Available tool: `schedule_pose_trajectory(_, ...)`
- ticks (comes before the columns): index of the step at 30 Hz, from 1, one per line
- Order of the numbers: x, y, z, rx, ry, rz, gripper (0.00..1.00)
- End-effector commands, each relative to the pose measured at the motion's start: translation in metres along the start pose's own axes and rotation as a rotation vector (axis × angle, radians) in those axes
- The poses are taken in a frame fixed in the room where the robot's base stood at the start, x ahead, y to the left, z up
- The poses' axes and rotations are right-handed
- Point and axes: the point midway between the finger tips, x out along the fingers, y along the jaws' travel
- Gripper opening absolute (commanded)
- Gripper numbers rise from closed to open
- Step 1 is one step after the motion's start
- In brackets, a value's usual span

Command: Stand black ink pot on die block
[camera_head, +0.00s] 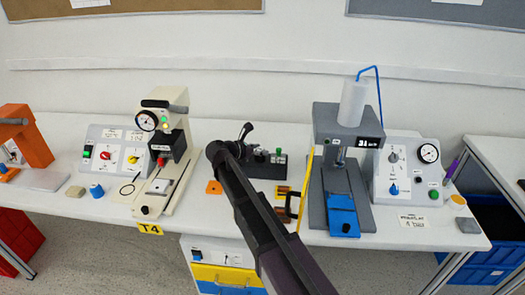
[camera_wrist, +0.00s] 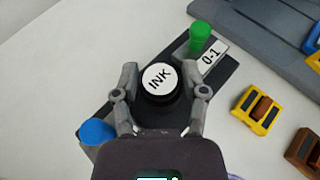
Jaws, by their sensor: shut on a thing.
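In the wrist view the ink pot (camera_wrist: 158,78) is black and round with a white lid lettered INK. My gripper (camera_wrist: 163,84) is shut on it, one finger on each side, and the lid faces the camera. A dark base (camera_wrist: 225,76) shows beneath and around the pot; I cannot tell whether the pot touches it. In the head view my dark arm reaches over the table, and the pot and fingertips cannot be made out there. I cannot tell for sure which thing is the die block.
The dark base has a green knob (camera_wrist: 200,32), a 0-1 label and a blue knob (camera_wrist: 97,131). A cream press (camera_head: 165,150) stands left of my arm, a grey press (camera_head: 335,160) right. Small yellow parts (camera_wrist: 256,110) lie to the right. White table is bare at upper left.

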Motion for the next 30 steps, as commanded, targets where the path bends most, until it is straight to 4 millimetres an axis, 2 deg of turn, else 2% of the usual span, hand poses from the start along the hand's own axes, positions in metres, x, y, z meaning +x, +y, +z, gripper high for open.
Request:
schedule_pose_trajectory(3, 0.001, 0.000, -0.004, 0.000, 0.000, 0.000, 0.06)
schedule_pose_trajectory(4, 0.001, 0.000, -0.003, 0.000, 0.000, 0.000, 0.62)
schedule_pose_trajectory(7, 0.001, 0.000, -0.002, 0.000, 0.000, 0.000, 0.90)
schedule_pose_trajectory(25, -0.001, 0.000, 0.001, 0.000, 0.000, 0.000, 0.90)
schedule_pose_trajectory(30, -0.016, 0.000, 0.002, -0.001, 0.000, 0.002, 0.90)
